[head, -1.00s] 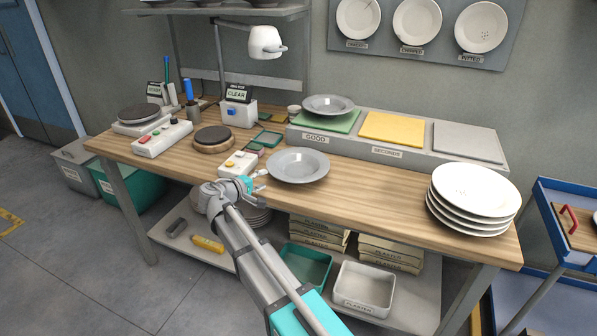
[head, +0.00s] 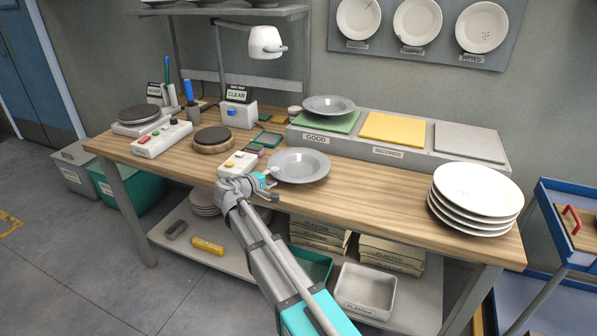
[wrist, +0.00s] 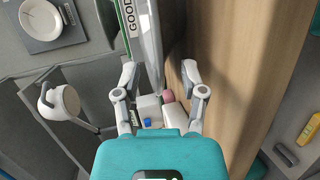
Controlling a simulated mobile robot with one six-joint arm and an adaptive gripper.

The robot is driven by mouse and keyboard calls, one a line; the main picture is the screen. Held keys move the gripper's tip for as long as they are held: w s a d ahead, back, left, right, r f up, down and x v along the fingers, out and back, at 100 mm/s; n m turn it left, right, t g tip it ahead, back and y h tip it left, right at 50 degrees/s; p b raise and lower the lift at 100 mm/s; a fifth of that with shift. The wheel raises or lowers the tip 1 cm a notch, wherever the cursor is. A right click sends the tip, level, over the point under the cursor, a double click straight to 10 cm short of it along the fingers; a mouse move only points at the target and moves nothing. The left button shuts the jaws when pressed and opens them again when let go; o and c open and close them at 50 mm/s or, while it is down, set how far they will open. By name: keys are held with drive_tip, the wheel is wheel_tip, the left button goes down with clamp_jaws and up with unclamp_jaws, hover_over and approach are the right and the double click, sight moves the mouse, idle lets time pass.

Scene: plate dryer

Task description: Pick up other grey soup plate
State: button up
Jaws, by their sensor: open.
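One grey soup plate (head: 298,167) lies on the wooden table near its front edge. Another grey soup plate (head: 328,104) sits on the green pad marked GOOD. My gripper (head: 273,183) is open at the left front rim of the plate on the table. In the wrist view, a grey plate (wrist: 151,45) shows edge-on, extending between the lines of my open fingers (wrist: 158,80). I cannot tell whether either finger touches it.
The green pad (head: 312,121) and yellow pad (head: 392,129) lie on the raised grey block behind. A white plate stack (head: 472,195) stands at the right. A small button box (head: 238,164) is close to the left of my gripper.

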drive_tip(key=shift+x, duration=0.95)
clamp_jaws()
